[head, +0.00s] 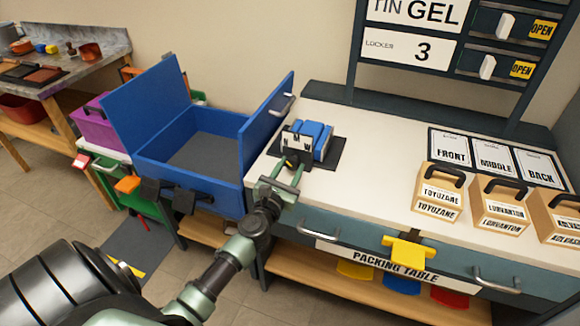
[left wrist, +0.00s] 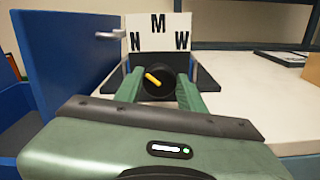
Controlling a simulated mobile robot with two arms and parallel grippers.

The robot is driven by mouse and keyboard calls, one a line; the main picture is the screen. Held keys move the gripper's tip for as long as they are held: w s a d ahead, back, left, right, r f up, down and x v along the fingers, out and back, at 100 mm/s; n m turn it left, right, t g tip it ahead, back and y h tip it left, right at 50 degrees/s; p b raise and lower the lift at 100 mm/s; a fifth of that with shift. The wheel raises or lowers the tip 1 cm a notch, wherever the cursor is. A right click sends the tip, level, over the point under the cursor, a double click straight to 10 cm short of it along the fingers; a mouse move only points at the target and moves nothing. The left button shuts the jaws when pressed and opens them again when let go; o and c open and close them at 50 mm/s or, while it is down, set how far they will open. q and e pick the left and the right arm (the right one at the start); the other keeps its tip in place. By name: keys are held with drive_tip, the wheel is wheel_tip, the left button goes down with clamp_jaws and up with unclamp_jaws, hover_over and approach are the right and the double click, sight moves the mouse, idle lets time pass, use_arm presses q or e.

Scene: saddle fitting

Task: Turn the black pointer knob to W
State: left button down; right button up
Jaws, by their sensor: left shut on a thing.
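The black pointer knob (left wrist: 164,89) sits in front of a white plate (left wrist: 158,46) lettered N at left, M at top and W at right. Its yellow pointer mark (left wrist: 153,78) slants to the upper left, toward the N side. My left gripper (left wrist: 160,93) has one green finger on each side of the knob and is shut on it. In the head view my left gripper (head: 287,174) reaches the device with the lettered plate (head: 297,142) at the packing table's left end. The knob is mostly hidden there. My right gripper is not in view.
An open blue box (head: 190,180) stands left of the white packing table (head: 366,155), its raised lid close to the device. Blue blocks (head: 318,135) sit behind the plate. Labelled wooden boxes (head: 438,196) stand at the right. The table's middle is clear.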

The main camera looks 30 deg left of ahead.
use_arm(q)
drive_tip(key=m+p, duration=0.2)
drive_tip(key=m, duration=0.3)
drive_tip(key=shift+d+m, duration=0.1)
drive_tip(key=shift+m, duration=0.2)
drive_tip(key=m+p, duration=0.1)
drive_tip(key=m, duration=0.4)
drive_tip(key=m+p, duration=0.1)
drive_tip(key=m, duration=0.2)
drive_tip(key=m+p, duration=0.1)
drive_tip(key=m, duration=0.1)
drive_tip(key=shift+d+f+m, duration=0.1)
drive_tip(key=shift+f+m, duration=0.1)
drive_tip(key=shift+m, duration=0.2)
drive_tip(key=m+p, duration=0.1)
drive_tip(key=m, duration=0.4)
drive_tip(key=shift+f+p, duration=0.15)
drive_tip(key=shift+p, duration=0.2)
drive_tip(key=shift+m, duration=0.4)
drive_tip(key=c, duration=0.9)
unclamp_jaws()
